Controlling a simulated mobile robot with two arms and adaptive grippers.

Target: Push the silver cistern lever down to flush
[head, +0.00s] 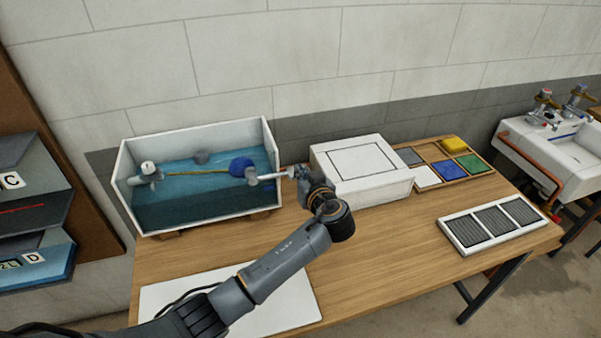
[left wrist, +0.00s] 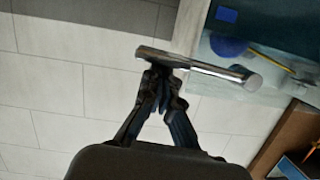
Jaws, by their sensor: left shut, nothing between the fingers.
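In the left wrist view the lever (left wrist: 210,68) is a shiny bar lying across the picture just beyond my fingertips. My left gripper (head: 298,172) is shut and empty at the lever's right end in the head view. Its fingertips (left wrist: 163,80) overlap the bar in the wrist view; I cannot tell whether they touch it. My right gripper is not in view.
A blue float ball (head: 241,167) hangs on a brass rod inside the cistern. A white box (head: 362,172) stands just right of my gripper. A tray (head: 460,175) of coloured pads and a grey-slatted panel (head: 492,226) lie further right. A white sheet (head: 290,305) lies in front.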

